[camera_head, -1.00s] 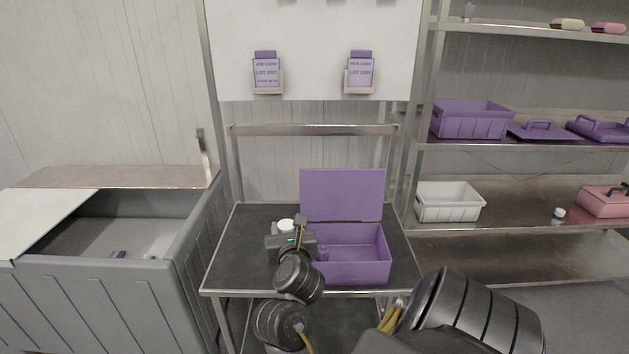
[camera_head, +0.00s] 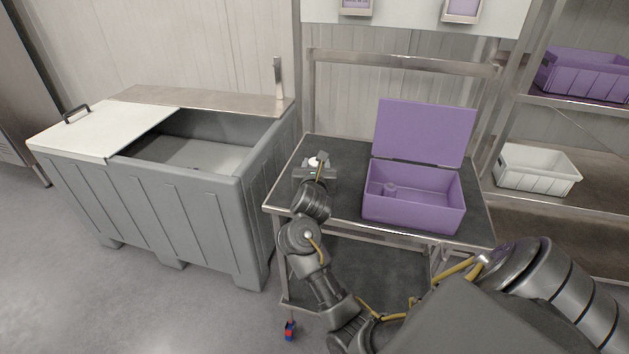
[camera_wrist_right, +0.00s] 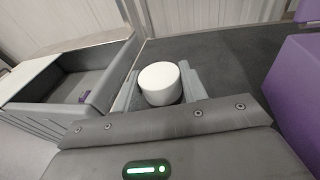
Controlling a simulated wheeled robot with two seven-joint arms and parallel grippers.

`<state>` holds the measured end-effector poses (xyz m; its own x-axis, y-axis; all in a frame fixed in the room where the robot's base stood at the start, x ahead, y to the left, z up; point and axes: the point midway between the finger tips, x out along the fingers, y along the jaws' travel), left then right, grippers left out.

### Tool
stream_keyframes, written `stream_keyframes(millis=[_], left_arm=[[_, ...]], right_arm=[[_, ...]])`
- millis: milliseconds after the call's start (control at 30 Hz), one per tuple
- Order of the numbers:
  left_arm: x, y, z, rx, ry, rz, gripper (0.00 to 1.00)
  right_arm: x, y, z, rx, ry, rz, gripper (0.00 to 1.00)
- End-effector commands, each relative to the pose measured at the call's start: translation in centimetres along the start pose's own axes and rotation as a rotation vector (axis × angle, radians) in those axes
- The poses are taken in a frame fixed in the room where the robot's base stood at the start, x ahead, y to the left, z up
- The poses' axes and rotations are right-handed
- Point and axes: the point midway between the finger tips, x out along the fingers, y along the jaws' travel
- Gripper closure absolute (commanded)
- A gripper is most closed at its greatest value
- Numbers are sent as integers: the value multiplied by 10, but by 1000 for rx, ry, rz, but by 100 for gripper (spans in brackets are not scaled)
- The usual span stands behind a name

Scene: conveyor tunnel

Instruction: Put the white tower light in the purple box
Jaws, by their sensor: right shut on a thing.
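The white tower light shows as a white round top (camera_wrist_right: 160,82) between the two fingers of my right gripper (camera_wrist_right: 162,90) in the right wrist view. The gripper is shut on it. In the head view my right gripper (camera_head: 315,170) is at the back left of the dark table, left of the box and apart from it. Only a bit of the light (camera_head: 314,161) shows there; its lower part is hidden. The purple box (camera_head: 413,213) stands on the table with its lid up. My left gripper is out of view.
The dark table (camera_head: 345,205) has a metal rim. A large grey bin (camera_head: 190,205) with a partly open white lid stands at left. A shelf with a white crate (camera_head: 536,170) and a purple crate (camera_head: 588,75) is at right. A small red and blue object (camera_head: 290,330) lies on the floor.

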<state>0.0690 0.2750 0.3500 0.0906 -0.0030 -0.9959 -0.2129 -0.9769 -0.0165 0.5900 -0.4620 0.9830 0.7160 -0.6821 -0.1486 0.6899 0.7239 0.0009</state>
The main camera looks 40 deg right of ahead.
Motion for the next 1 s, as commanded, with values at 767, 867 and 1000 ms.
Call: stream_keyframes(millis=[767,867,1000], left_arm=[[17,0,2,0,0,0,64],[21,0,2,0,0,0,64],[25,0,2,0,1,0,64]], right_arm=[[11,6,-40,1,-1,0,99],[11,6,-42,2,0,0,99],[12,6,-45,2,0,-1,99]])
